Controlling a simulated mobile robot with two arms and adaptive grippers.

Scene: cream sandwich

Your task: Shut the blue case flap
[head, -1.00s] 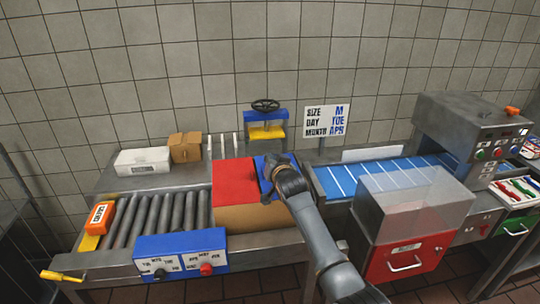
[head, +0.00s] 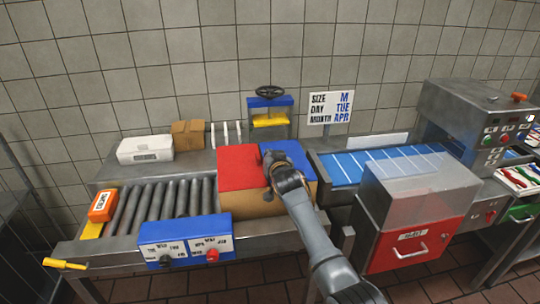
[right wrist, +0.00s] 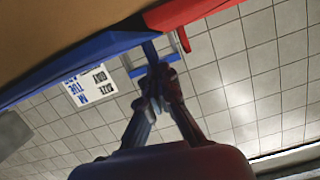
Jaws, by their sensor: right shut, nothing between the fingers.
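The cardboard case (head: 245,204) stands at the right end of the roller conveyor. Its red flap (head: 238,168) lies over the left part of the top. Its blue flap (head: 296,153) extends over the right part, with its inner edge near the red flap; I cannot tell whether it is fully flat. My right gripper (head: 268,160) is shut and empty, at the blue flap's inner edge by the red flap. In the right wrist view, the shut fingertips (right wrist: 150,68) are close to the edge of the blue flap (right wrist: 85,55); contact is unclear. My left gripper is out of view.
A blue control box (head: 185,241) stands in front of the rollers (head: 165,205). A blue belt (head: 375,165) and a red bin with a clear cover (head: 408,243) are to the right. A hand-wheel press (head: 270,105) stands behind the case.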

